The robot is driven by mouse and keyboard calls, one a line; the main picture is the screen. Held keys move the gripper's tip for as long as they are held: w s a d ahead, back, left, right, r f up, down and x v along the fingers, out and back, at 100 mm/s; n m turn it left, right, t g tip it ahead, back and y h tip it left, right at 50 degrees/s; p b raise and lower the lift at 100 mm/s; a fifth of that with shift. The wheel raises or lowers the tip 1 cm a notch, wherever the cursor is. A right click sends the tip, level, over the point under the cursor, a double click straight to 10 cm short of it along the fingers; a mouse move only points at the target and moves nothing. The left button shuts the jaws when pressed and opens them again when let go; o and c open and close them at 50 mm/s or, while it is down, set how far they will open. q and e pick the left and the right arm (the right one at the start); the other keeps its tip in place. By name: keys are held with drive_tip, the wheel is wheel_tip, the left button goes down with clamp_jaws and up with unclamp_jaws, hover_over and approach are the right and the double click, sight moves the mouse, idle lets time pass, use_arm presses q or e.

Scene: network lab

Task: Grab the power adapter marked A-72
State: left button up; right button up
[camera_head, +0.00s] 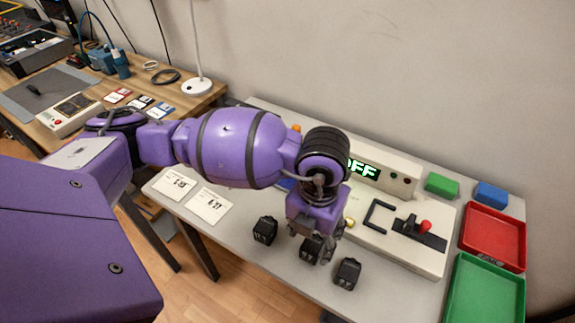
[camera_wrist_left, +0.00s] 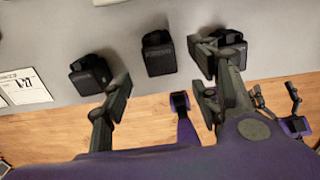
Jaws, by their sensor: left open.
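Three black power adapters stand in a row on the grey table: a left one (camera_head: 264,230), a middle one (camera_head: 310,247) and a right one (camera_head: 347,273). My left gripper (camera_head: 318,254) is open and low over the row, partly covering the middle adapter. In the left wrist view, the left adapter (camera_wrist_left: 90,73), middle adapter (camera_wrist_left: 158,54) and right adapter (camera_wrist_left: 206,64) lie ahead of the gripper (camera_wrist_left: 170,76). Its right finger overlaps the right adapter there; contact cannot be told. I cannot read a marking on any adapter. Dark jointed parts (camera_wrist_left: 278,100), perhaps my right gripper, show at the right.
Two white printed cards (camera_head: 175,183) (camera_head: 210,204) lie left of the adapters. A beige device (camera_head: 400,235) with an OFF display and red-knobbed lever stands behind them. A red tray (camera_head: 495,236) and a green tray (camera_head: 488,290) are at the right. The table's front edge is close.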

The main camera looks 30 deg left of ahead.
sight(314, 243)
use_arm(q)
drive_tip(key=f, duration=0.3)
drive_tip(key=w+f, duration=0.1)
drive_tip(key=f, duration=0.2)
drive_tip(key=shift+w+d+f, duration=0.1)
drive_tip(key=shift+c, duration=0.5)
drive_tip(key=c, duration=1.3)
drive_tip(key=shift+o, duration=0.2)
